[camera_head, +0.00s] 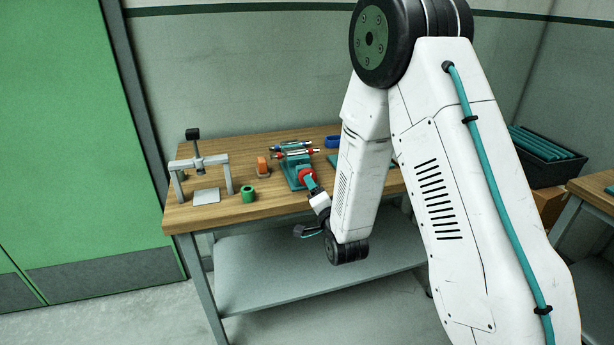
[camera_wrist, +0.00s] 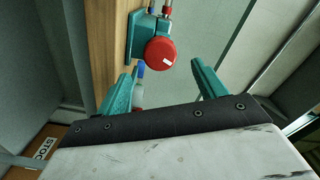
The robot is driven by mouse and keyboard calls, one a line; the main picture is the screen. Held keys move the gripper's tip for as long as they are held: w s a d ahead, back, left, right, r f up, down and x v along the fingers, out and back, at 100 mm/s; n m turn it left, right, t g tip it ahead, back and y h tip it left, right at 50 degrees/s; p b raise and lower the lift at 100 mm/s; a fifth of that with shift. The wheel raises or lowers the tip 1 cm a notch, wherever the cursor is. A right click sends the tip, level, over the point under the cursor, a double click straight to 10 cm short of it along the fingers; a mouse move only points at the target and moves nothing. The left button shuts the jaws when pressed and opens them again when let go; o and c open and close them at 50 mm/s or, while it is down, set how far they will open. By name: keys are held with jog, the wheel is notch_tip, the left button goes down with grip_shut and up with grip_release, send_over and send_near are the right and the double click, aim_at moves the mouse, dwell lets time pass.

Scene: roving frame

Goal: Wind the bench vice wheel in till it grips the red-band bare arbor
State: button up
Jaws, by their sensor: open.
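The teal bench vice (camera_head: 293,182) stands at the front edge of the wooden bench. Its red wheel (camera_wrist: 160,53), with a white mark, faces me in the wrist view; it also shows in the head view (camera_head: 306,175). Silver rods with red parts (camera_head: 297,151) lie at the top of the vice; which is the red-band bare arbor, and whether the jaws touch it, I cannot tell. A rod end shows at the top of the wrist view (camera_wrist: 168,10). My gripper (camera_wrist: 163,72) is open and empty, its teal fingers spread either side of the wheel in the picture, apparently short of it.
On the bench (camera_head: 222,220) are a grey press-like frame (camera_head: 205,163), a green ring (camera_head: 249,194), an orange block (camera_head: 263,167) and a blue item (camera_head: 332,141). A dark crate of teal rods (camera_head: 545,158) stands at right. The lower shelf (camera_head: 270,285) looks clear.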

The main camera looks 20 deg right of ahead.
jog(key=w+n, duration=0.2)
jog(key=n, duration=0.1)
jog(key=w+n, duration=0.3)
jog(key=n, duration=0.1)
jog(key=w+n, duration=0.3)
jog(key=n, duration=0.1)
dwell(0.3)
jog(key=shift+s, duration=0.1)
jog(key=c, duration=1)
